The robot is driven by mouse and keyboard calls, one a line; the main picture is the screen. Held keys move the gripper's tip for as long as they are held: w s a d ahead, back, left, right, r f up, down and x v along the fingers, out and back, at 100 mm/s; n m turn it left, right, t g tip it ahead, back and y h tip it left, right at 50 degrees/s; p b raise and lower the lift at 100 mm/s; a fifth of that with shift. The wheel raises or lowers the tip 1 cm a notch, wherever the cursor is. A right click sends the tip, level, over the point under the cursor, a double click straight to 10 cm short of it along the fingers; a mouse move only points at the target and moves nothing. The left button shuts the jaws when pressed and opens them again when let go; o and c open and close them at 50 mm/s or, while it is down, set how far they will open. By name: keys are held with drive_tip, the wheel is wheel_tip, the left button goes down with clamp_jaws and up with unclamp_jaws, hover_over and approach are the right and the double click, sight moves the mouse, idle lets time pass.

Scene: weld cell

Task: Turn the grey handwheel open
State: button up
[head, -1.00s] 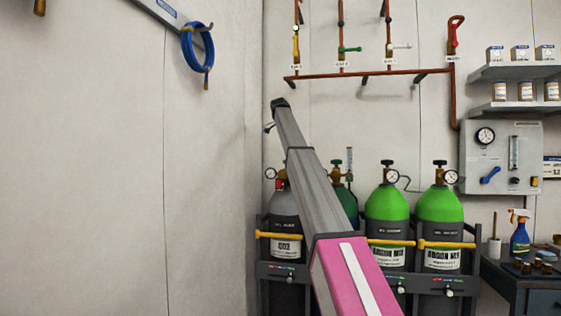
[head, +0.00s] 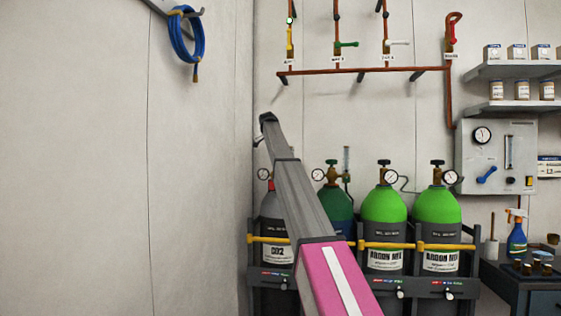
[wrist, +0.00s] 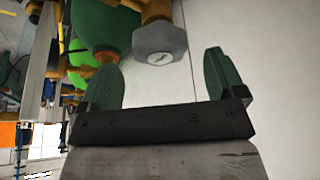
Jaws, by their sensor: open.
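The grey handwheel (wrist: 160,43) shows in the wrist view as a faceted grey knob with a pale round face, on a brass valve (wrist: 152,11). My gripper (wrist: 163,78) is open, with its two green fingers spread wide. The handwheel lies ahead of the gap between the fingertips, and nothing is between the fingers. In the head view my arm crosses in front of the grey CO2 cylinder (head: 276,253) and covers its top, so neither the grey handwheel nor my gripper can be made out there.
A dark green cylinder (head: 334,207) and two bright green argon mix cylinders (head: 384,206) (head: 437,206) stand in a rack with yellow bars (head: 388,245). Copper pipes (head: 363,70) run above. A wall stands close at left, with a blue hose (head: 182,40).

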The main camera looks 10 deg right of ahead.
drive_tip(key=shift+x, duration=1.75)
drive_tip(key=c, duration=0.9)
drive_tip(key=shift+c, duration=0.2)
drive_tip(key=shift+n, duration=0.3)
drive_tip(key=shift+s+n+t+y, duration=0.15)
drive_tip(key=shift+n+t, duration=0.15)
drive_tip(key=shift+n, duration=0.3)
drive_tip(key=shift+n+t+y, duration=0.15)
drive_tip(key=shift+n+t, duration=0.15)
drive_tip(key=shift+n, duration=0.3)
drive_tip(key=n+y, duration=0.1)
drive_tip(key=n, duration=0.2)
drive_tip(key=shift+d+n+t, duration=0.15)
drive_tip(key=shift+n+t, duration=0.15)
drive_tip(key=shift+n, duration=0.1)
drive_tip(key=n+y, duration=0.1)
drive_tip(key=n, duration=0.1)
drive_tip(key=n+y, duration=0.1)
drive_tip(key=n, duration=0.2)
drive_tip(key=shift+n+t, duration=0.3)
drive_tip(key=shift+t, duration=0.1)
